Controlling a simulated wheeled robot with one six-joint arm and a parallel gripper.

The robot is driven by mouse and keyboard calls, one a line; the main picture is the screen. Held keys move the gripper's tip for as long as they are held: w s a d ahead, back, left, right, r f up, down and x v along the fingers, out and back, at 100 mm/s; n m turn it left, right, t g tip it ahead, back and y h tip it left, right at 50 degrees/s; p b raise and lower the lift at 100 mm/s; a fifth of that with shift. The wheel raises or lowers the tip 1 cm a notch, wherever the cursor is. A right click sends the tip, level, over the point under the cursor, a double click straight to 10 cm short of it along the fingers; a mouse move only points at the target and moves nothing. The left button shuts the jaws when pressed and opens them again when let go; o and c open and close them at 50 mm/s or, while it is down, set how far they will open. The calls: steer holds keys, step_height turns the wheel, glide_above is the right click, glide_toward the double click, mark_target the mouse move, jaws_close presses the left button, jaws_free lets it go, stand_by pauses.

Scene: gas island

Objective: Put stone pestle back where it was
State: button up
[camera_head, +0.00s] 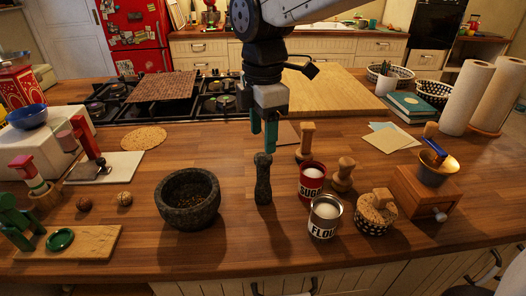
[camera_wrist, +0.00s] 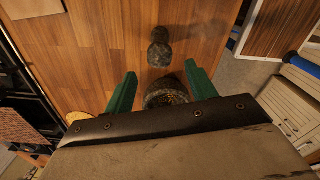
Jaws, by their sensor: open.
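The dark stone pestle (camera_head: 263,180) stands upright on the wooden counter in the head view, between the stone mortar (camera_head: 188,200) and the red sugar tin. My gripper (camera_head: 264,135) points down with its green fingers just above and behind the pestle's top. It is open, and I see nothing held in it. In the wrist view, the green fingers (camera_wrist: 160,90) are spread apart. A dark stone piece that looks like the pestle (camera_wrist: 160,50) lies beyond them. A round speckled stone thing, likely the mortar (camera_wrist: 166,94), shows partly between them, its lower part hidden by my gripper.
The sugar tin (camera_head: 312,181), flour tin (camera_head: 324,217) and wooden pieces (camera_head: 342,176) crowd the pestle's right side. Walnuts (camera_head: 124,199) and a small board (camera_head: 85,243) lie left of the mortar. The hob (camera_head: 215,103) is behind. Bare counter lies in front of the pestle.

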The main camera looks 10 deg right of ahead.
steer(key=shift+r, duration=1.4)
steer(key=shift+s+d, duration=0.1)
steer(key=shift+d, duration=0.25)
steer(key=s+d+f+m, duration=0.2)
steer(key=s+d+m, duration=0.7)
steer(key=d+m, duration=0.1)
steer(key=s+d+f+m+t, duration=0.1)
steer(key=s+d+f+m, duration=0.2)
steer(key=s+d+m, duration=0.7)
steer(key=shift+d+m, duration=0.15)
steer(key=shift+m, duration=0.45)
steer(key=shift+s, duration=0.15)
